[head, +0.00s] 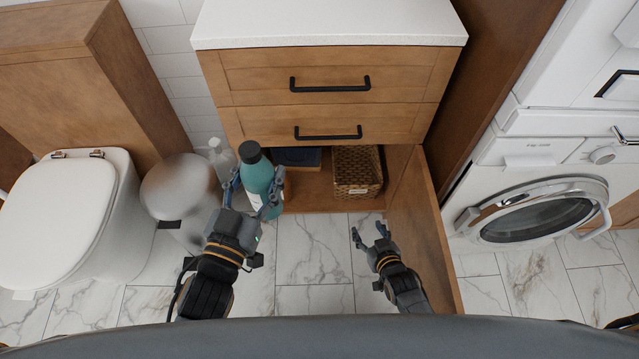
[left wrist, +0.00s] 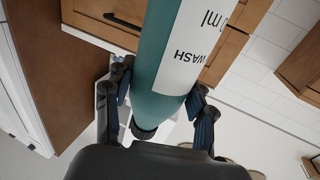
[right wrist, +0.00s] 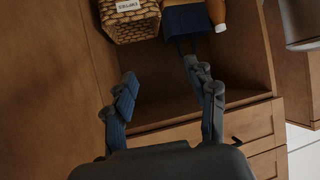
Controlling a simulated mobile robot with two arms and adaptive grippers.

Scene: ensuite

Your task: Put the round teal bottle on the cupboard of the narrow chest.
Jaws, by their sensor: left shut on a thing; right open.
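The round teal bottle (head: 258,172) has a dark cap and is held roughly upright in front of the left side of the chest's open cupboard. My left gripper (head: 253,192) is shut on it; the left wrist view shows the bottle (left wrist: 165,75) between the fingers, with a white "WASH" label. The narrow chest (head: 330,95) has a white top, two drawers and the cupboard (head: 335,201) below. The cupboard door (head: 424,235) stands open at the right. My right gripper (head: 370,235) is open and empty in front of the cupboard, left of the door.
Inside the cupboard are a wicker basket (head: 357,170), a dark blue box (head: 298,157) and an orange-brown bottle (right wrist: 216,12). A pale bottle (head: 220,158) stands left of the teal one. A bin (head: 180,190) and toilet (head: 70,215) are left; a washing machine (head: 540,205) is right.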

